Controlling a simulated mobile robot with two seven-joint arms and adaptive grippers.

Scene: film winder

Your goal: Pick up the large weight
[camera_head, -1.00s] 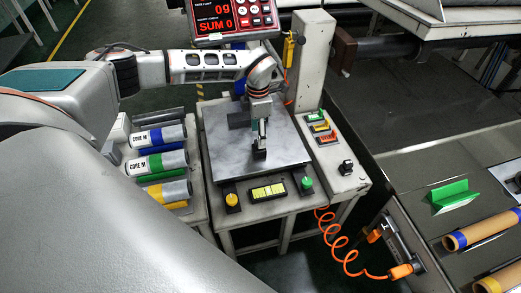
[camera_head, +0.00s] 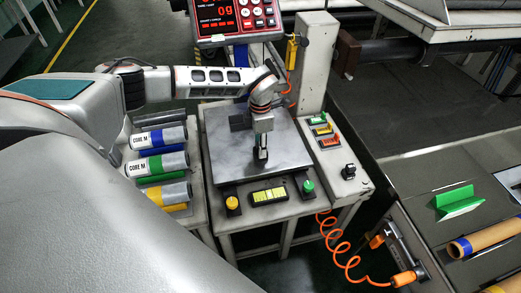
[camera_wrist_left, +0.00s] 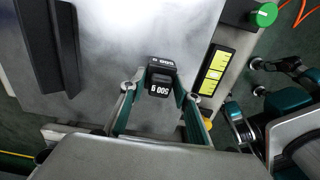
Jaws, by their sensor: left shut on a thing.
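I cannot tell whether the weight touches the plate.
A dark block (camera_head: 240,122) stands on the plate's back left. A red-digit display (camera_head: 235,18) is behind. Yellow (camera_head: 232,203) and green (camera_head: 308,186) buttons line the front. Labelled core rolls (camera_head: 155,138) lie at left; a coiled orange hose (camera_head: 345,255) hangs at right.

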